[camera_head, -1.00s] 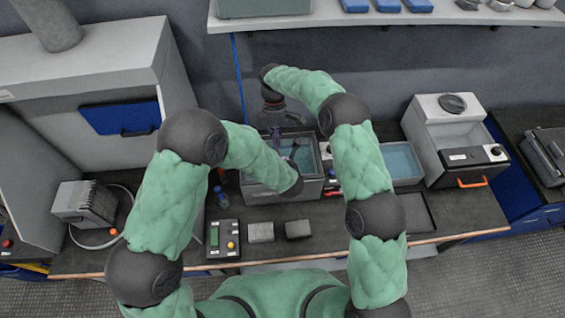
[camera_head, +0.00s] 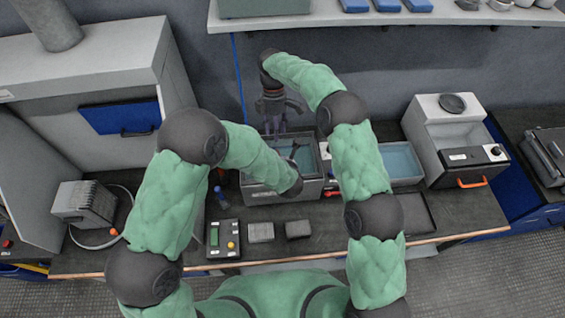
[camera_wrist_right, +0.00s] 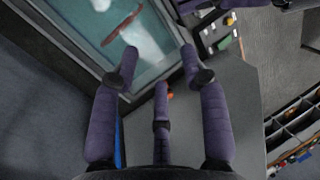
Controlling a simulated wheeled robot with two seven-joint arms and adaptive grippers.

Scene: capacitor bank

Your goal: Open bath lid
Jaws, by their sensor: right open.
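The grey bath (camera_head: 262,194) stands on the bench in the middle of the head view. Pale blue shows inside its rim, and I cannot tell whether a clear lid covers it. In the right wrist view the blue area (camera_wrist_right: 150,55) has a dark frame and a reddish-brown streak. My right gripper (camera_head: 276,124) is open and empty, pointing down at the bath's back left edge; its spread purple fingers also show in the right wrist view (camera_wrist_right: 160,68). My left arm ends over the bath's front. My left gripper (camera_head: 296,154) is dark, small and mostly hidden over the bath.
A second blue-filled tray (camera_head: 403,163) and a white machine (camera_head: 450,135) with an orange handle stand to the right. A shelf (camera_head: 390,18) crosses above the back.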

